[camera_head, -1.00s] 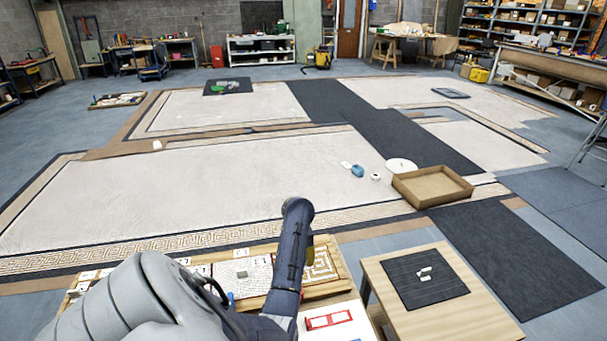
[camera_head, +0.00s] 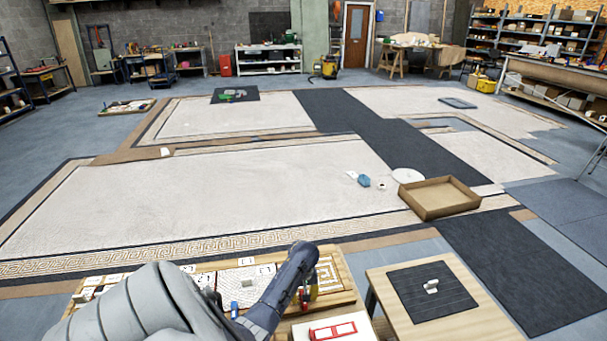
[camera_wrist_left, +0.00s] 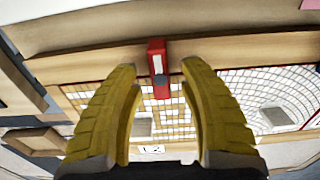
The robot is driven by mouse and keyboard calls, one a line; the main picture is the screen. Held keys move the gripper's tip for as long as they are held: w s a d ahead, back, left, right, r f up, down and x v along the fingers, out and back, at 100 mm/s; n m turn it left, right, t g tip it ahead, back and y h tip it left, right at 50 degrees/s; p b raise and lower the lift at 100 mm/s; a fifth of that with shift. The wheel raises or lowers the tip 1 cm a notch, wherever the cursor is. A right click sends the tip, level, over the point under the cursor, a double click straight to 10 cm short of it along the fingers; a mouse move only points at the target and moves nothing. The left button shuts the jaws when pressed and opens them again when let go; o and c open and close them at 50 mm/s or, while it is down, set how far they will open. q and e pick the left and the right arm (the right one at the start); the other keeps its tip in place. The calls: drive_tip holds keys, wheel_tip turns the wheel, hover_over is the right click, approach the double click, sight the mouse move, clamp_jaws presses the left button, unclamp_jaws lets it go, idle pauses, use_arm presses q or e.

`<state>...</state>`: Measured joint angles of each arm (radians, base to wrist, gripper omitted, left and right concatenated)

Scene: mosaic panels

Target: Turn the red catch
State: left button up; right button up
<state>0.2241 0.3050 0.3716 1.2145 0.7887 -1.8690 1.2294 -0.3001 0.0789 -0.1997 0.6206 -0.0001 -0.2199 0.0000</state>
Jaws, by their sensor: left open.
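The red catch (camera_wrist_left: 157,65) is a small red upright block with a pale and dark patch on its face. In the left wrist view it sits on the wooden edge of a panel, at top centre. My left gripper (camera_wrist_left: 152,72) has two yellow fingers, spread apart and empty, with the catch showing between the fingertips. I cannot tell how far the catch is from them. In the head view the gripper is partly hidden by my arm, with a bit of red at the panel's right part beside it. My right gripper is not in view.
Behind the catch lies a mosaic panel (camera_wrist_left: 85,98) with a light grid pattern. In the head view a wooden table (camera_head: 450,325) with a dark mat stands at right, and a red-framed white piece (camera_head: 333,331) lies between. A cardboard tray (camera_head: 440,205) rests on the floor.

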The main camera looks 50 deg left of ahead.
use_arm(q)
drive_tip(key=shift+f, duration=1)
drive_tip(key=shift+o, duration=0.2)
clamp_jaws()
